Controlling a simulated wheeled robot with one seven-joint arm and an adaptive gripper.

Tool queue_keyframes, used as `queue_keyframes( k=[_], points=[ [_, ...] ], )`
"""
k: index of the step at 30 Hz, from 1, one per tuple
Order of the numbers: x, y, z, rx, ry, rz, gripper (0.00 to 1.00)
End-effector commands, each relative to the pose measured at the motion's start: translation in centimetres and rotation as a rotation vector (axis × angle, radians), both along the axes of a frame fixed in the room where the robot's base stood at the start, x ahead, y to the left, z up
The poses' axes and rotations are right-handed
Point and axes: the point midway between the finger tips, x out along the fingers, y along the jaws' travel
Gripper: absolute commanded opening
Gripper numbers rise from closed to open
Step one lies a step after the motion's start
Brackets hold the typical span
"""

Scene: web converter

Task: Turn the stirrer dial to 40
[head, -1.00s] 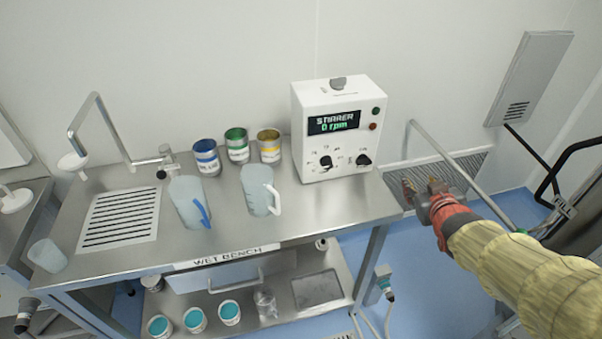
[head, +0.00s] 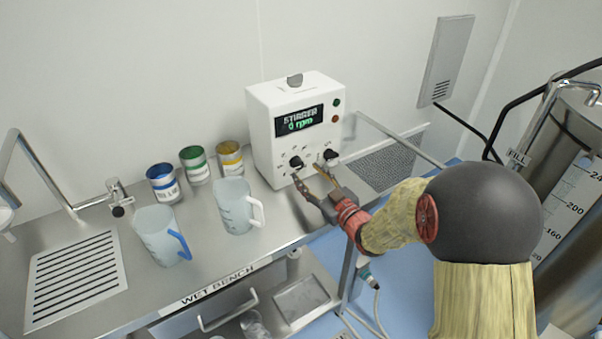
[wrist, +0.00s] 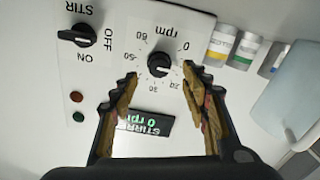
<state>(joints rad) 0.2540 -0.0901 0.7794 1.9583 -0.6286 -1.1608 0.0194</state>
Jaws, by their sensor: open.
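The stirrer (head: 290,105) is a white box on the bench whose display (head: 299,121) reads 0 rpm. Its black speed dial (head: 296,162) is the left knob on the front face. In the wrist view, which is upside down, the dial (wrist: 158,65) sits inside a printed rpm scale; I cannot tell its exact pointer setting. My gripper (head: 309,174) is open in front of the panel. In the wrist view my fingertips (wrist: 160,78) lie on either side of the dial, with nothing held; contact is not clear.
The black STIR OFF/ON knob (wrist: 77,35) is close beside the dial. Two jugs (head: 237,206) (head: 160,236) and three paint tins (head: 194,165) stand on the wet bench (head: 200,265) to the left. A metal rail (head: 400,140) runs right of the stirrer.

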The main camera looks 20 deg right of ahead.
Motion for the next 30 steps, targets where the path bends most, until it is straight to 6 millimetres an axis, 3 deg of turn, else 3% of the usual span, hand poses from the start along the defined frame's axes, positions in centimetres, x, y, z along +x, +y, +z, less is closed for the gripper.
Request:
queue_keyframes(
  k=[7, 18, 30],
  points=[
    [2.8, 1.0, -0.1, 0.001, 0.001, 0.001, 0.46],
    [3.4, 1.1, 0.0, 0.001, 0.001, -0.001, 0.46],
    [3.4, 1.1, 0.0, 0.001, 0.001, -0.001, 0.23]
  ],
)
